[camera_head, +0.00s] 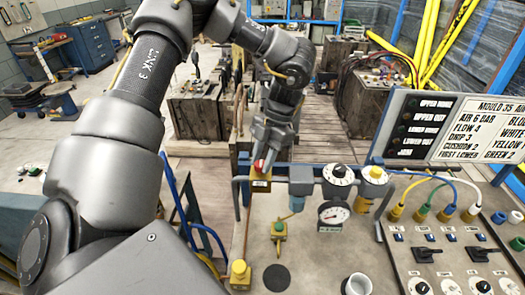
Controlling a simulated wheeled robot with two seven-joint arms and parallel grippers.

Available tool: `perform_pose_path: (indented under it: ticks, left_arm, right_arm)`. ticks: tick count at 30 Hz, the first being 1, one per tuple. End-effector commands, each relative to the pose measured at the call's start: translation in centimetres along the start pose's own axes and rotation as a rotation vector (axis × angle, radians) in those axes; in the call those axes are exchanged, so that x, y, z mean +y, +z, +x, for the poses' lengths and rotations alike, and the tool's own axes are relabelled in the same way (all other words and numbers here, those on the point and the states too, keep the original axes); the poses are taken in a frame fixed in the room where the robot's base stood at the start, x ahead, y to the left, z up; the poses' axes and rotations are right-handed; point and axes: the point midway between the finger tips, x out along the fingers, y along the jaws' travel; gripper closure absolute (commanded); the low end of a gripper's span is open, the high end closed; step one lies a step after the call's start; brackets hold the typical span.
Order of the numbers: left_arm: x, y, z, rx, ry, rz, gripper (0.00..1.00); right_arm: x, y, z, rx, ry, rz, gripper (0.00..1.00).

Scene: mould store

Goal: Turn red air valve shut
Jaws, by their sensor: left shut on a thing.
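The red air valve (259,167) sits on a yellow block (260,184) at the back left of the grey panel (300,262). My left gripper (262,157) reaches down to it from behind and is shut on the red valve handle. The fingers hide part of the handle, so I cannot tell its exact angle. My right gripper is not in view.
Yellow fittings with green (278,227) and yellow (239,267) tops are in front. Coloured hoses and a sign (470,125) are at the right.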

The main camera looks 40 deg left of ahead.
Motion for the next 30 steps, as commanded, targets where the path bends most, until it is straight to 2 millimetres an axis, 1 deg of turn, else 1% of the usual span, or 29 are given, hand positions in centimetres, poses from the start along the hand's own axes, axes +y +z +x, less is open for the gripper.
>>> perform_pose_path:
  ticks: [2, 3, 8, 16, 20, 23, 24, 28, 29, 30]
  left_arm:
    - [0.0, 0.0, 0.0, -0.001, 0.000, 0.001, 0.92]
    - [0.0, 0.0, 0.0, -0.001, 0.000, 0.001, 0.68]
    - [0.0, 0.0, 0.0, -0.001, 0.000, 0.001, 0.47]
    - [0.0, 0.0, 0.0, 0.000, 0.000, 0.000, 0.47]
    - [0.0, 0.1, -0.7, -0.002, 0.001, 0.000, 0.47]
    - [0.0, 0.2, -2.1, -0.004, -0.001, -0.001, 0.47]
    - [-0.1, 0.2, -2.9, -0.005, -0.004, -0.001, 0.47]
    - [-0.1, 0.0, -6.0, -0.003, -0.005, -0.001, 0.47]
    - [0.0, -0.3, -6.9, 0.001, -0.002, -0.001, 0.47]
    - [0.0, -0.4, -7.4, 0.003, -0.002, 0.000, 0.47]
  right_arm:
    - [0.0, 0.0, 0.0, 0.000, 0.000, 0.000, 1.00]
    - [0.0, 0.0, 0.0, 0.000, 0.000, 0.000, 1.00]
    - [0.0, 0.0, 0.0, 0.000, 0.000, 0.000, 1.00]
    - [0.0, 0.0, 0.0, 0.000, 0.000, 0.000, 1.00]
    - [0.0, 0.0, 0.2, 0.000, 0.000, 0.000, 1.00]
    - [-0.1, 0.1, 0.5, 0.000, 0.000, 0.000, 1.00]
    - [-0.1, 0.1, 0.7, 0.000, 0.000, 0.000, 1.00]
    - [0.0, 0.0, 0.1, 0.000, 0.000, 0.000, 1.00]
    - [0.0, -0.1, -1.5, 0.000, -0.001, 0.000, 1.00]
    - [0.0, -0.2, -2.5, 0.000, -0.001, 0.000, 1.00]
